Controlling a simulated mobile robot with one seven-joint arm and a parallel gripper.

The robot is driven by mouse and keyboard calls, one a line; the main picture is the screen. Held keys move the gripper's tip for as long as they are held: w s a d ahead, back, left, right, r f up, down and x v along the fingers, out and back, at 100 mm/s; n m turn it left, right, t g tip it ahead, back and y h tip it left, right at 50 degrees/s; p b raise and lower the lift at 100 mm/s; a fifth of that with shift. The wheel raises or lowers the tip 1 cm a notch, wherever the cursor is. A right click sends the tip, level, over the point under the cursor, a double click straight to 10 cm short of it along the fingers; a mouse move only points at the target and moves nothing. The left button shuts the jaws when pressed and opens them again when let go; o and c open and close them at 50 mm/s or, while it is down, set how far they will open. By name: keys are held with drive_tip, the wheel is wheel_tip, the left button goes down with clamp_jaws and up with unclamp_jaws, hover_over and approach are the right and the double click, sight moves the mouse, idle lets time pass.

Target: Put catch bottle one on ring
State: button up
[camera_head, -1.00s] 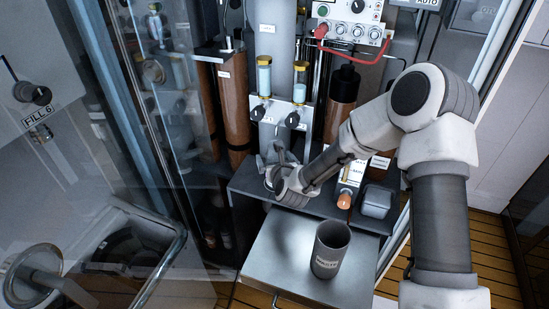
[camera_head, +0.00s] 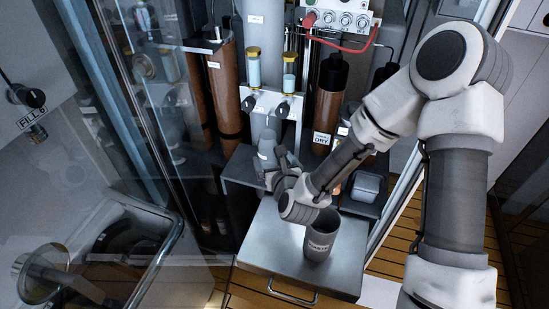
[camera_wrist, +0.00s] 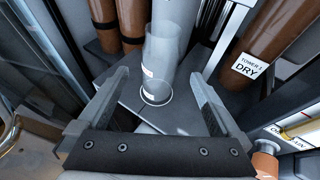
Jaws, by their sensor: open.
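A clear, translucent bottle (camera_wrist: 168,48) stands upright in the wrist view, with small white labels low on it; I take it as catch bottle one. It also shows in the head view (camera_head: 267,146), behind my gripper. A pale ring outline (camera_wrist: 156,101) circles its foot on the dark shelf; I cannot tell whether this is a separate ring or the bottle's own base. My gripper (camera_wrist: 160,76) is open and empty, its fingers framing the bottle from the front. No finger visibly touches it.
An open grey beaker (camera_head: 319,243) stands on the steel drawer top (camera_head: 268,243), close under my wrist. Brown columns (camera_head: 229,85) rise behind on the left, and one labelled DRY (camera_wrist: 275,45) on the right. Two small vials (camera_head: 254,68) hang above the bottle. A glass door is at left.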

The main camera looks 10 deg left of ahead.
drive_tip(key=shift+s+d+r, duration=0.15)
drive_tip(key=shift+s+d, duration=0.05)
drive_tip(key=shift+s, duration=0.2)
drive_tip(key=shift+w+r+n, duration=0.1)
drive_tip(key=shift+r+n, duration=0.15)
drive_tip(key=shift+n, duration=0.25)
drive_tip(key=s+d+r+n+g+h, duration=0.2)
drive_tip(key=d+r+n, duration=0.4)
drive_tip(key=n, duration=0.3)
drive_tip(key=s+d+r+n+g+h, duration=0.1)
drive_tip(key=s+d+r+n+g, duration=0.15)
drive_tip(key=d+r+n, duration=0.6)
drive_tip(key=s+d+r+n+g+h, duration=0.1)
drive_tip(key=s+d+r+n, duration=0.2)
drive_tip(key=s+n, duration=0.3)
drive_tip(key=s+d+r+n+g+h, duration=0.1)
drive_tip(key=s+d+r+n, duration=0.3)
drive_tip(key=s, duration=0.8)
drive_tip(key=d+n, duration=0.2)
drive_tip(key=n, duration=0.1)
drive_tip(key=shift+s+d, duration=0.2)
drive_tip(key=shift+s, duration=0.1)
drive_tip(key=shift+g, duration=0.25)
